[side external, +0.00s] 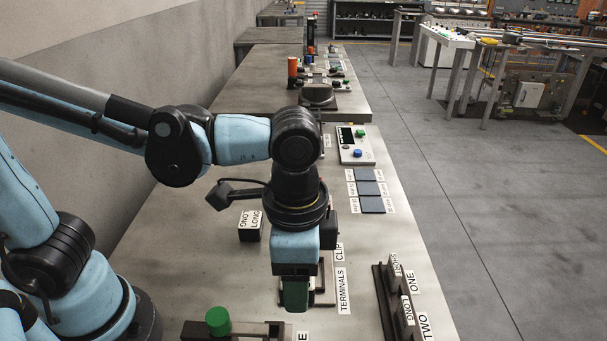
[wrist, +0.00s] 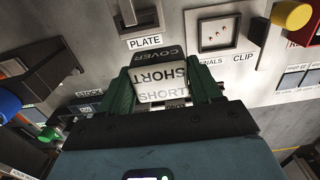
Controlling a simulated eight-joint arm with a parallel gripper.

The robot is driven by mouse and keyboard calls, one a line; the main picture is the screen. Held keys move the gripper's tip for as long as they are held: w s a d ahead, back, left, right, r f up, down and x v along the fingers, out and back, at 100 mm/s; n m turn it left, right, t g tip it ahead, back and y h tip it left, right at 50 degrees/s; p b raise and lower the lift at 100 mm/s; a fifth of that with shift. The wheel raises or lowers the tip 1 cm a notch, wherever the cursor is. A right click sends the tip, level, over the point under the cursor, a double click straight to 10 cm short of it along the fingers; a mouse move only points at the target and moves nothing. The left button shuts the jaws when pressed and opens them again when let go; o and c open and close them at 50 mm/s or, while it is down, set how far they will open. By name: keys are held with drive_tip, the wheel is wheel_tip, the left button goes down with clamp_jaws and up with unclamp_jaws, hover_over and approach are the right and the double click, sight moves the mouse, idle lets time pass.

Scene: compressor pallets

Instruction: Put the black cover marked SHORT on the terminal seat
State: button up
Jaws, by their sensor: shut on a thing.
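My gripper (wrist: 163,88) has green fingers shut on the black cover (wrist: 158,56), seen in the wrist view. The cover's dark face reads COVER and its white label reads SHORT. The terminal seat (wrist: 220,31) is a pale plate with small dots in a grey frame, beyond the cover and to its right, beside a partly hidden TERMINALS label. The cover is apart from the seat in that picture; the height gap is unclear. In the side view my gripper (side external: 295,293) points down, overlapping the seat area left of the TERMINALS label, and hides most of it.
A dark rack (side external: 383,305) with grey blocks stands at the right edge by labels ONE and TWO. A green knob (side external: 218,320) is at front left.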

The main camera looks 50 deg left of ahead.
drive_tip(key=w+a+f, duration=0.4)
drive_tip(key=w, duration=0.1)
drive_tip(key=w+a+f, duration=0.2)
drive_tip(key=w, duration=0.1)
drive_tip(key=shift+w+a+f, duration=0.25)
drive_tip(key=shift+a, duration=0.1)
drive_tip(key=shift+f, duration=2)
drive_tip(key=shift+f, duration=0.35)
